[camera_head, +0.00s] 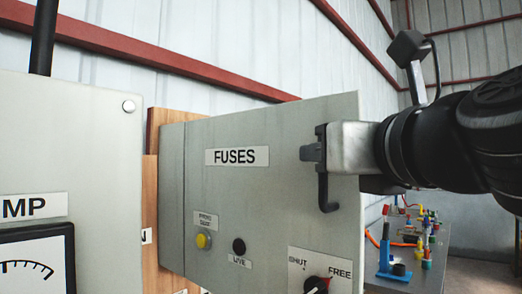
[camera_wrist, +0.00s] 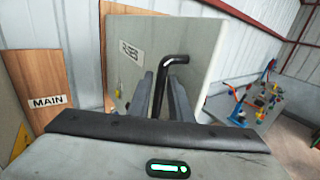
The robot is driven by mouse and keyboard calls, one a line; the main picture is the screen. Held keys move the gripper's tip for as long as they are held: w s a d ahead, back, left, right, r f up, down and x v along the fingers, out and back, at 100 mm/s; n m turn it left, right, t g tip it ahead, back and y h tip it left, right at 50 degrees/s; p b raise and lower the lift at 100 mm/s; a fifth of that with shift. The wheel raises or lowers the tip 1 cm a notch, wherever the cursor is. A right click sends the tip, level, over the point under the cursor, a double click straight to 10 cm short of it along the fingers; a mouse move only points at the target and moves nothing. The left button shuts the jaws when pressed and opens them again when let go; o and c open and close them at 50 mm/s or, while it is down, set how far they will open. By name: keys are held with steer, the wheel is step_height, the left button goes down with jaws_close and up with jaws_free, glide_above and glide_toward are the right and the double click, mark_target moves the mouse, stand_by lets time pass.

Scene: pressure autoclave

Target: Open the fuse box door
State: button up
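The fuse box door (camera_head: 270,215) is a grey panel labelled FUSES. It also shows in the wrist view (camera_wrist: 203,52), seen at a slant. Its black bar handle (camera_head: 323,190) is near the right edge and stands out from the panel. My gripper (camera_head: 311,152) is at the handle, coming from the right. In the wrist view the handle (camera_wrist: 159,95) stands between my two fingers, with narrow gaps beside it, so the fingers look open around it. Contact is hard to make out. I cannot tell whether the door is ajar.
A grey panel with an MP label (camera_head: 70,140) and a gauge (camera_head: 35,262) stands at the left. A yellow button (camera_head: 204,240) and a SHUT/FREE knob (camera_head: 316,285) are on the fuse panel. A bench (camera_head: 428,268) with small coloured parts stands at the right.

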steer(key=p+v, duration=0.1)
steer(key=v, duration=1.6)
steer(key=shift+r, duration=0.1)
